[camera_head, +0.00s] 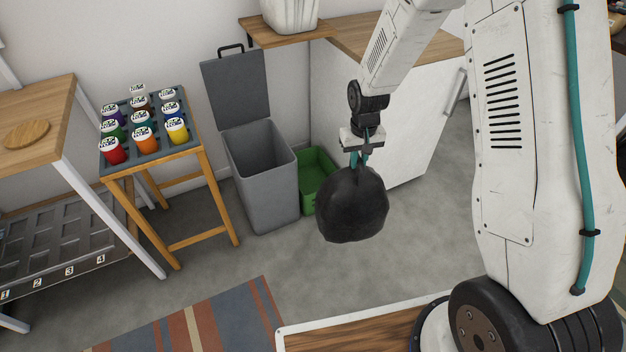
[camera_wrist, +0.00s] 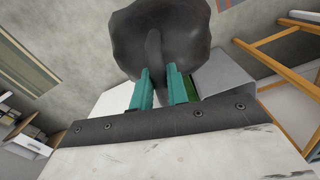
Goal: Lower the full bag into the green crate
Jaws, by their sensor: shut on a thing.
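The full bag (camera_head: 352,208) is black, round and bulging, and hangs below my gripper (camera_head: 358,160) in the head view. My gripper is shut on its gathered neck; the teal fingers (camera_wrist: 165,88) pinch it in the wrist view, where the bag (camera_wrist: 160,35) fills the top middle. The green crate (camera_head: 308,202) stands on the floor between the grey bin and the white cabinet, behind the bag in the head view. The bag hides part of the crate's right side. A small strip of green (camera_wrist: 190,88) shows beside the fingers in the wrist view.
A grey bin (camera_head: 262,185) with its lid (camera_head: 236,85) raised stands left of the crate. A white cabinet (camera_head: 405,135) is on the right. A wooden stand (camera_head: 185,150) with several coloured jars is at left. Grey floor in front is clear up to the striped rug (camera_head: 200,325).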

